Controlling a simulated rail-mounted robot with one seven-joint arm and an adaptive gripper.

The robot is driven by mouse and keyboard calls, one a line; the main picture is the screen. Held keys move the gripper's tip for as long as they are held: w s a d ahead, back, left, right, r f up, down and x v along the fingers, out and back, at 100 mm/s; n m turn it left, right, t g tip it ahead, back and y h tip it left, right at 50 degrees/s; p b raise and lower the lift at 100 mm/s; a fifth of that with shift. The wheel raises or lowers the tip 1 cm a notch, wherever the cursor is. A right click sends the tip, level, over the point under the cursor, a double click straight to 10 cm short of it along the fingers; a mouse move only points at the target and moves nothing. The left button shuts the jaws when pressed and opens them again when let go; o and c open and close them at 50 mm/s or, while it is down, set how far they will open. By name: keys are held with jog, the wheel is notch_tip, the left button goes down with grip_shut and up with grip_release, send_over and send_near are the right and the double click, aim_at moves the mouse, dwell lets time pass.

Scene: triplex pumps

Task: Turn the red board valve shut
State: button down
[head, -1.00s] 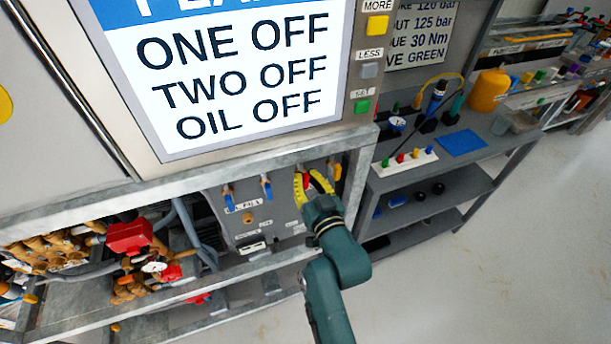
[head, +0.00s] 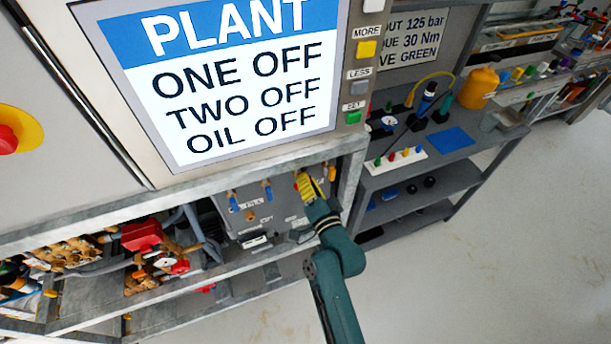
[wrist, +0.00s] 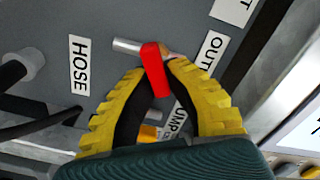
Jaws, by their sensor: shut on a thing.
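The red valve handle (wrist: 155,68) is on a grey board between the HOSE and OUT labels, beside a metal pipe stub (wrist: 128,46). My gripper (wrist: 158,74) has yellow ribbed fingers, one on each side of the handle, with their tips shut on it. The handle's lower end shows between the fingers. In the head view my gripper (head: 308,188) is at the right end of the board (head: 265,220), under the frame's top rail. The red handle is mostly hidden there by the fingers.
Two blue-handled valves (head: 233,201) (head: 267,190) stand left of my gripper on the board. A metal frame post (head: 350,190) is close on its right. The plant screen (head: 240,85) above reads ONE OFF, TWO OFF, OIL OFF. Open floor lies at the lower right.

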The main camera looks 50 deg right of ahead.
jog(key=m, duration=0.1)
jog(key=m+p, duration=0.1)
jog(key=m, duration=0.2)
jog(key=shift+f, duration=0.25)
jog(key=shift+f+m+p, duration=0.2)
jog(key=shift+m+p, duration=0.25)
jog(key=shift+m, duration=0.65)
jog(key=c, duration=1.1)
grip_release()
jog(key=shift+d, duration=0.1)
jog(key=shift+o, duration=0.2)
jog(key=shift+r, duration=0.1)
jog(key=v, duration=1.2)
